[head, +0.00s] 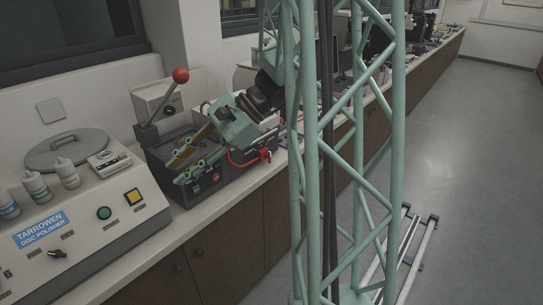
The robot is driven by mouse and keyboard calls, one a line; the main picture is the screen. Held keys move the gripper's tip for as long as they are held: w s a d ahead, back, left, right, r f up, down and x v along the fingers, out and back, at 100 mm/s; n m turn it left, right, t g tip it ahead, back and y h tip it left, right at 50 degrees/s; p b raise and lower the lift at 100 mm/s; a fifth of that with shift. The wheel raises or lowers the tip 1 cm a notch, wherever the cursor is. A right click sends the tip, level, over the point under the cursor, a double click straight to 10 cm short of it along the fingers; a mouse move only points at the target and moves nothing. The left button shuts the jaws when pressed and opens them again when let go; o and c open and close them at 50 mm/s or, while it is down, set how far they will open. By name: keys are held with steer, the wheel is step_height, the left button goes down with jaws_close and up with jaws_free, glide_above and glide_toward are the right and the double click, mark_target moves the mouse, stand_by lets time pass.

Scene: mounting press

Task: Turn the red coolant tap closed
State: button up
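The red coolant tap (265,155) is small in the head view, low at the right front of the mounting press (205,188). A thin red curved part runs from it to the left; its exact handle angle is too small to tell. My gripper (178,168) is over the press, to the left of the tap and apart from it. Its two fingers point down-left and stand apart, with nothing visible held between them. My gripper and arm hide part of the press top.
A lever with a red ball (180,75) rises at the press's back left. The disc polisher (90,215) stands to the left, with a round grey lid (67,150) and white bottles (66,172). More equipment lines the bench at the back. The floor (470,150) at right is mostly clear.

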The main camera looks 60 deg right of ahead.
steer(key=w+d+f+m+t+h+p, duration=0.1)
steer(key=d+f+m+t, duration=0.15)
steer(key=d, duration=0.45)
steer(key=w+d+f+m+t+p, duration=0.1)
steer(key=d+m, duration=0.2)
steer(key=d, duration=0.3)
steer(key=m+t+h+p, duration=0.3)
steer(key=m+h, duration=0.6)
steer(key=m, duration=0.3)
glide_toward(268, 157)
steer(key=v, duration=0.3)
steer(key=d+v, duration=0.1)
steer(key=v, duration=0.1)
steer(key=shift+s+d, duration=0.1)
steer(key=shift+s, duration=0.4)
steer(key=shift+w+f, duration=0.1)
steer(key=shift+w, duration=0.05)
steer(key=shift+a+x, duration=0.15)
steer(key=shift+x, duration=3.2)
steer(key=shift+a+x, duration=0.15)
steer(key=shift+x, duration=3.2)
steer(key=shift+w, duration=0.15)
